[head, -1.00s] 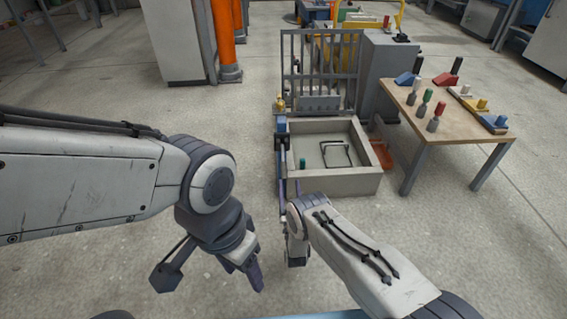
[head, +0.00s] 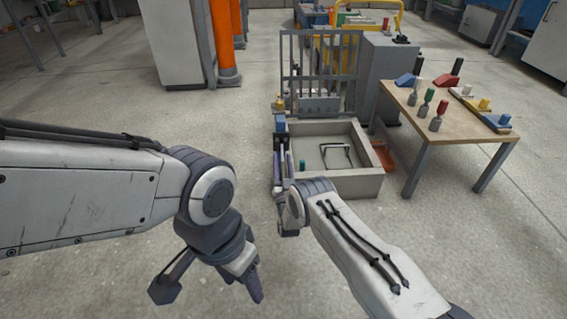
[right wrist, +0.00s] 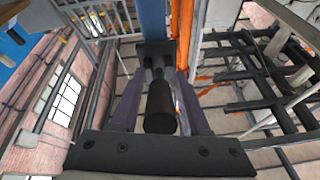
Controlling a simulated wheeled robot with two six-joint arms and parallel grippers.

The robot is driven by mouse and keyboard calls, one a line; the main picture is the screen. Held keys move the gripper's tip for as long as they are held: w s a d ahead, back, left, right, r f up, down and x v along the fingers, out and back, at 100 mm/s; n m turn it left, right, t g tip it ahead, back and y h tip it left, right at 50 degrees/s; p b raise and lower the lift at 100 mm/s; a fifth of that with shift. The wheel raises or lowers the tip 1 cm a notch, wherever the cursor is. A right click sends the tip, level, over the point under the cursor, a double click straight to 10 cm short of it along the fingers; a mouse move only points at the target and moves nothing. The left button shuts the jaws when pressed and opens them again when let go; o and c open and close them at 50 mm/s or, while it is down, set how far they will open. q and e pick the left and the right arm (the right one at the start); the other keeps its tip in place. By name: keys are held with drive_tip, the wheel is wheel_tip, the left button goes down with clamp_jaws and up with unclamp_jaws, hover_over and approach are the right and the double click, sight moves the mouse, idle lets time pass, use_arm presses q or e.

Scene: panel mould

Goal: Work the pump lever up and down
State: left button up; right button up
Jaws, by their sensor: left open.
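The pump lever shows in the right wrist view as a dark cylindrical grip (right wrist: 160,108) on a dark block below a blue bar. In the head view the lever's dark grip (head: 283,146) is at the left side of the grey basin (head: 340,186), partly hidden by my gripper. My right gripper (head: 284,160) has its fingers on either side of the grip, and in the right wrist view (right wrist: 161,78) thin gaps show between fingers and grip. It looks open around the grip. My left gripper (head: 250,283) is open and empty, low over the floor at the left.
A grey barred frame (head: 297,75) stands behind the basin. A small green-topped thing (head: 302,164) and a dark wire handle are in the basin. A wooden table (head: 455,125) with coloured pieces stands at the right, an orange tray (head: 388,160) beside the basin. Floor in front is clear.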

clamp_jaws()
drive_tip(key=shift+s+f, duration=0.1)
idle(1.0)
